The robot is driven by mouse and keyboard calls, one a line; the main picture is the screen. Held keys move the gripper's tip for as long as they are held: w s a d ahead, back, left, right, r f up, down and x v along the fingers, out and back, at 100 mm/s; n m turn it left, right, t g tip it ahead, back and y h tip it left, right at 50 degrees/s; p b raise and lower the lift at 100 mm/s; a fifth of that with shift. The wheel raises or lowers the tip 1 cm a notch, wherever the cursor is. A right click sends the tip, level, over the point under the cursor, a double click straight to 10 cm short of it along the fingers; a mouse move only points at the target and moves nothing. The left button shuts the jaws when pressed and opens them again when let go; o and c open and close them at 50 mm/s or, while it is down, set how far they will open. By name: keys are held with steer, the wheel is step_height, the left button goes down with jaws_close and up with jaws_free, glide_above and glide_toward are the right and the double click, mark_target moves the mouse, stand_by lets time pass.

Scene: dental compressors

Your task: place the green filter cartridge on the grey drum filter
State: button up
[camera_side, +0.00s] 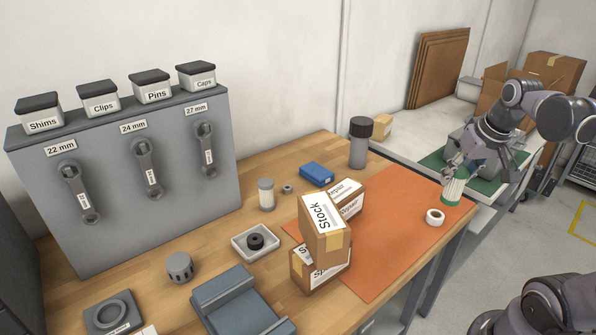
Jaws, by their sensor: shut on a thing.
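The green filter cartridge (453,190), a pale ribbed cylinder with a green lower end, is at the far right of the table. My gripper (458,172) is shut on its upper part from above. The cartridge looks close to upright; whether its base touches the orange mat cannot be told. A squat grey slotted drum (180,268), which looks like the grey drum filter, stands on bare wood at the front left, far from my gripper. Its top is clear.
Stacked cartons (325,232) stand mid-table between cartridge and drum, on the orange mat's (385,250) left side. A white roll (435,217) lies near the cartridge. A tray (255,254), a pale grey-capped cartridge (266,194) and a blue box (317,174) are nearby.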

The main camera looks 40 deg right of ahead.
steer(key=w+a+r+n+y, duration=0.25)
steer(key=w+a+n, duration=0.25)
steer(key=w+a, duration=0.6)
steer(key=w+a+r+n+y, duration=0.1)
steer(key=w+a+r+n, duration=0.35)
steer(key=w+a, duration=0.65)
steer(key=n+y, duration=0.2)
steer(key=n, duration=0.4)
glide_above(178, 261)
step_height(178, 261, down, 10)
steer(key=shift+f+g, duration=0.3)
steer(key=shift+f, duration=1.5)
steer(key=shift+f, duration=0.15)
steer(key=o, duration=1.2)
